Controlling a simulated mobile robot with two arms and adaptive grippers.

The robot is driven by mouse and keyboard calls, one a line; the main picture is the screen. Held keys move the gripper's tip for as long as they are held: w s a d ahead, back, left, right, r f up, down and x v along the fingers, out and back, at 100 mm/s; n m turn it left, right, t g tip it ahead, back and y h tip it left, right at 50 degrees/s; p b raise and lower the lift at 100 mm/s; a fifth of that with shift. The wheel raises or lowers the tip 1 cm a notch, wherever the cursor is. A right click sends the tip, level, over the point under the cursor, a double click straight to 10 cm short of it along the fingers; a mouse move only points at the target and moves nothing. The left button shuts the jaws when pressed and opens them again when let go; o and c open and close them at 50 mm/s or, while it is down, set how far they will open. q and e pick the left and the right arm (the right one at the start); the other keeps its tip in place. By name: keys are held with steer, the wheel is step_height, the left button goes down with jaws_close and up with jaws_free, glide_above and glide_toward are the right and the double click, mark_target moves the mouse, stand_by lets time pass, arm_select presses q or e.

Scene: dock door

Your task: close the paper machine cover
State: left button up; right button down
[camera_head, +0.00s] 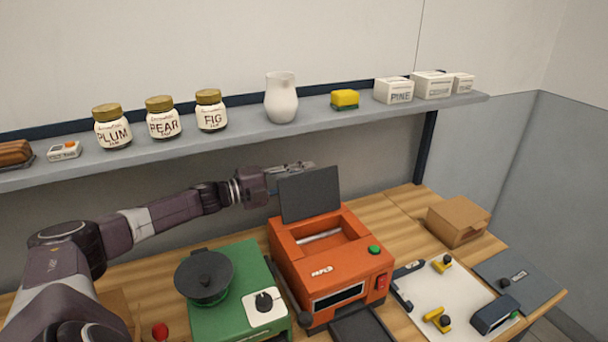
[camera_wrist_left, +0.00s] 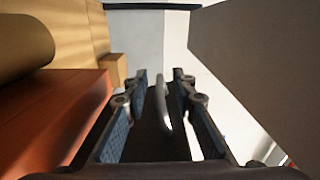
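The orange paper machine (camera_head: 325,262) stands on the wooden bench with its dark cover (camera_head: 309,194) raised nearly upright at its back edge. The recess under the cover is uncovered. My left gripper (camera_head: 306,168) is at the cover's top edge, on its far side, and the cover hides part of it. In the left wrist view the two fingers (camera_wrist_left: 160,90) are apart, with a pale curved strip between them that I cannot identify. A large dark panel, apparently the cover (camera_wrist_left: 262,65), fills the right, and the orange machine body (camera_wrist_left: 55,120) shows at left. My right gripper is not in view.
A shelf (camera_head: 240,137) with jars, a white jug (camera_head: 281,98) and boxes runs above the bench. A white board (camera_head: 445,300) and a cardboard box (camera_head: 458,220) are at right.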

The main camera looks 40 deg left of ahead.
mark_target(310, 179)
arm_select(q)
jaws_close()
steer(key=shift+d, duration=0.1)
steer(key=shift+s+d+r+m+b, duration=0.2)
steer(key=shift+s+d+m+b, duration=0.1)
steer(key=shift+d+m+b, duration=0.25)
steer(key=shift+s+d+r+m+b, duration=0.15)
steer(key=shift+s+d+m+b, duration=0.2)
steer(key=shift+d+m, duration=0.35)
steer(key=shift+s+d+r+m+b, duration=0.25)
steer(key=shift+d+m+b, duration=0.2)
steer(key=shift+m, duration=0.3)
steer(key=shift+s+d+r+m, duration=0.15)
steer(key=shift+s+d+m, duration=0.15)
steer(key=shift+d+m, duration=0.3)
steer(key=shift+s+d+r+m, duration=0.2)
steer(key=shift+s+d+m, duration=0.15)
steer(key=shift+d+m, duration=0.45)
steer(key=shift+a, duration=0.15)
